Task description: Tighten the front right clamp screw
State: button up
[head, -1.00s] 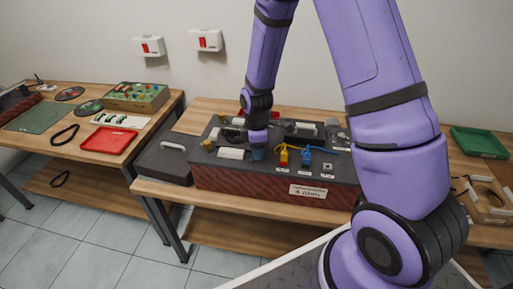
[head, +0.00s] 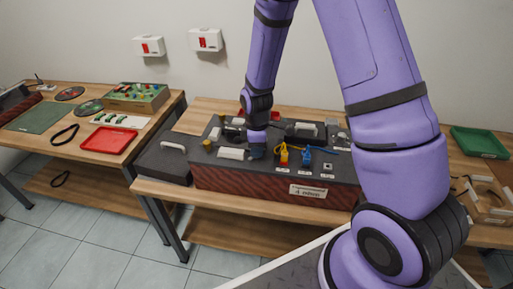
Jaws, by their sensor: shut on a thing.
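A dark-topped unit with a red-brown front (head: 240,178) stands on the middle bench. My gripper (head: 257,153) points down at the front left part of its top, just right of a white block (head: 230,154). It is shut on what appears to be the front right clamp screw, which the gripper hides. A brass-coloured knob (head: 207,145) stands at the block's left, and another (head: 222,118) is farther back. The fingertips are too small to make out clearly.
Yellow (head: 283,154) and blue (head: 306,157) upright parts with cables stand close right of my gripper. A dark case with a pale handle (head: 172,147) is at the left. A red tray (head: 109,139) lies on the left bench, a green tray (head: 479,141) at the right.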

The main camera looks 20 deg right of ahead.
jog(key=m, duration=1)
jog(key=shift+m, duration=0.4)
jog(key=m, duration=0.5)
jog(key=shift+m, duration=2.4)
jog(key=o, duration=0.9)
